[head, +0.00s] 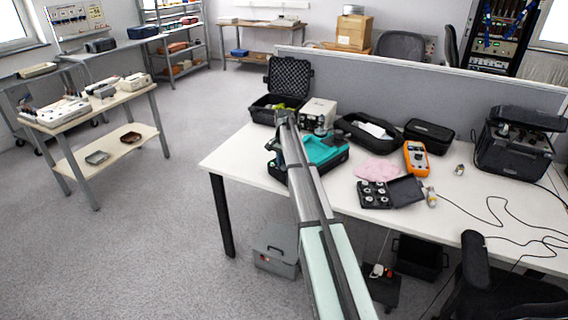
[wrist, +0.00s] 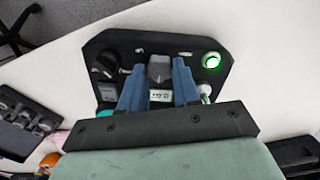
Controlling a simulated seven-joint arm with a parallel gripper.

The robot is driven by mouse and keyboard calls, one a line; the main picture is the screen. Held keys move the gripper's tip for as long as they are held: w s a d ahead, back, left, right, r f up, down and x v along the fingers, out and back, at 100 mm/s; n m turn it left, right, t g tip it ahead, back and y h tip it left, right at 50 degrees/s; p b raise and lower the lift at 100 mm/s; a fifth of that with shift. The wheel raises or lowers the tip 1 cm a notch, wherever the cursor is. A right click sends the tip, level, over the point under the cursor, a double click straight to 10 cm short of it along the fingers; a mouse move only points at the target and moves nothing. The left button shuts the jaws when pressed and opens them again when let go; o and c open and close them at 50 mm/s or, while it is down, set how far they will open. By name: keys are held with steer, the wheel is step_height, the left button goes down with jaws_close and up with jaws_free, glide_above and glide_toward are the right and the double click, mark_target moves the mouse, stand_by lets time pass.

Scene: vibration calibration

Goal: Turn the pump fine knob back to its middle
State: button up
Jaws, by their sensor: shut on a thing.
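The pump's dark panel (wrist: 128,48) fills the upper middle of the wrist view. A grey knob (wrist: 159,66), seemingly the pump fine knob, stands at its top middle. My gripper (wrist: 160,74) has its two blue fingers on either side of this knob and is shut on it. The knob's pointer and middle mark cannot be made out. A black round knob (wrist: 105,64) is to the left, a lit green button (wrist: 210,61) to the right, and a small display (wrist: 161,97) below, between the fingers.
A teal case (head: 325,149) stands beside my arm on the white table (head: 238,163). Behind it are an open black case (head: 282,78) and a beige box (head: 319,112). An orange multimeter (head: 416,158), an open box of small parts (head: 375,194) and cables lie to the right.

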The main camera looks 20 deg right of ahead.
mark_target(284, 165)
stand_by(0.4)
steer(key=o, duration=1.1)
steer(key=shift+c, duration=0.2)
step_height(284, 165, up, 14)
steer(key=shift+f, duration=0.1)
